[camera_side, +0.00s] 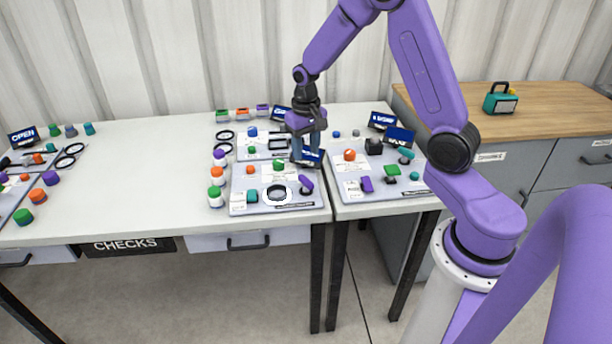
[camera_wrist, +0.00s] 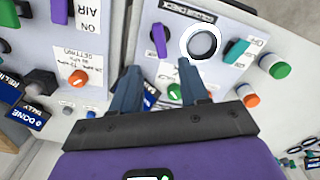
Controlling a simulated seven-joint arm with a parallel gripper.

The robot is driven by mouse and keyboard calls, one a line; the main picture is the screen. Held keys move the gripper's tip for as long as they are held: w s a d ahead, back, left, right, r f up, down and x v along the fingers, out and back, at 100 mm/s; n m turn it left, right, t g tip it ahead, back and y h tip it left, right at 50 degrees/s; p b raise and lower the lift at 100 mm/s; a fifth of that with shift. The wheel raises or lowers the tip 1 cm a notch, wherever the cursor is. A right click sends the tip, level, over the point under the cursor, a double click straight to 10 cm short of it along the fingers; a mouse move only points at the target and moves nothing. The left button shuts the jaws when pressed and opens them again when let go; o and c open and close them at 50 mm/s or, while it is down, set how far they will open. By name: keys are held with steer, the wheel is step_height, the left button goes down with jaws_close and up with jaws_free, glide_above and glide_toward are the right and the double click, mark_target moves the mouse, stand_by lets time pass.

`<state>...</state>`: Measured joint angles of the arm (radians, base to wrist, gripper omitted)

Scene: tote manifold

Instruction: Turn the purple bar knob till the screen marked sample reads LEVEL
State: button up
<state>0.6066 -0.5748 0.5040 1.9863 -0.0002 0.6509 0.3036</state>
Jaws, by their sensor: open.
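A purple bar knob (camera_side: 306,185) stands on the front middle panel, right of a white-ringed round dial (camera_side: 277,193). The same knob shows in the wrist view (camera_wrist: 158,40), beyond the fingertips. A second purple bar knob (camera_side: 367,184) is on the right panel. My gripper (camera_side: 305,160) is open and empty above the back of the middle panel, apart from the knob. Its two fingers (camera_wrist: 160,82) show spread in the wrist view. A dark blue screen (camera_side: 312,156) is partly hidden behind my fingers. I cannot read which screen is marked sample.
The middle panel (camera_side: 240,208) also holds a teal knob (camera_side: 253,196) and an orange button. The right panel carries several knobs and blue screens (camera_side: 399,137). Several bottles (camera_side: 216,196) stand left of the middle panel. The table between them and the left panels is clear.

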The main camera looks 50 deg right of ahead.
mark_target(306, 179)
step_height(306, 179, down, 10)
steer(key=shift+r, duration=0.25)
stand_by(0.3)
jaws_close()
